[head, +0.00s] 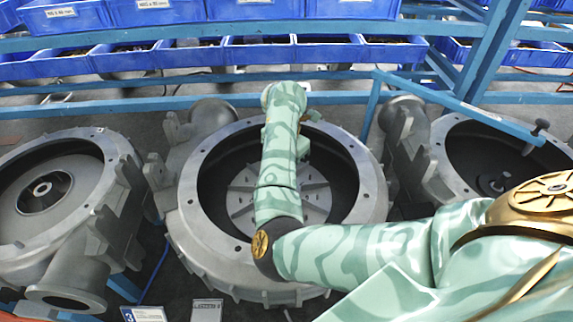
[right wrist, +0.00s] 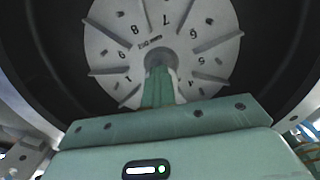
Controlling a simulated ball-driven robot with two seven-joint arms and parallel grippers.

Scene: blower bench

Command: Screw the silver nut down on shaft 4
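In the head view my right arm reaches over the middle blower housing (head: 180,190), a grey ring casing with a pale bladed impeller (head: 314,205) inside. Whether the fingers are apart or closed on something is not clear. No silver nut can be made out, and the shaft end is mostly covered. My left gripper is not in view.
Another grey housing (head: 103,195) stands at the left and one (head: 437,140) at the right, with a blue frame bar (head: 460,103) above it. Blue bins (head: 333,52) line the back. Small label cards (head: 206,309) stand at the front.

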